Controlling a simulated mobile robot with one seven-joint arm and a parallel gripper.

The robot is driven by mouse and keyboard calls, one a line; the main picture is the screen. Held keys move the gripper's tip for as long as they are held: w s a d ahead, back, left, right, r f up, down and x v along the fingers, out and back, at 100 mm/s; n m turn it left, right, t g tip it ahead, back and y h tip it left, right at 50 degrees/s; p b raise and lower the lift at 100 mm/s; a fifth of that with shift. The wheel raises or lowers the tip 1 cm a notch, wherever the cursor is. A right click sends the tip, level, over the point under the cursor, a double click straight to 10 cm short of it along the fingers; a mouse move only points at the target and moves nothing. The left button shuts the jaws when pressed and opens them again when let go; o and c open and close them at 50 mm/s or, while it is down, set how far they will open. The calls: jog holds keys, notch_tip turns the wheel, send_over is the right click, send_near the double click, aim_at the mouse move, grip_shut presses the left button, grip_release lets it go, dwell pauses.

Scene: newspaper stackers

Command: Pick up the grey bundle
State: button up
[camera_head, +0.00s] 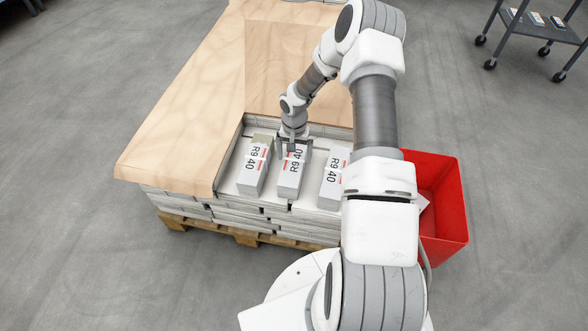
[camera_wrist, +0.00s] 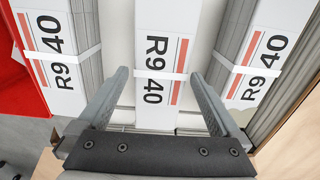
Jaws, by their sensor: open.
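Three long grey-white bundles marked R9 40 lie side by side on the stack in the head view: a left one (camera_head: 253,168), a middle one (camera_head: 290,181) and a right one (camera_head: 331,187). Each has a white strap and a red stripe. My gripper (camera_head: 294,147) is over the far part of the middle bundle. In the wrist view my gripper (camera_wrist: 158,78) is open, one finger on each side of the middle bundle (camera_wrist: 152,112). Nothing is held. I cannot tell whether the fingers touch its sides. My arm partly hides the right bundle in the head view.
The stack stands on a wooden pallet (camera_head: 247,237). A brown sheet (camera_head: 195,110) covers its back and left. A red bin (camera_head: 446,205) stands to the right, partly behind my arm. A grey cart (camera_head: 535,33) is far back right.

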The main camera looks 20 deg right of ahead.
notch_tip(320, 180, down, 6)
jog(key=shift+b, duration=1.15)
grip_shut()
jog(key=shift+w+r, duration=0.1)
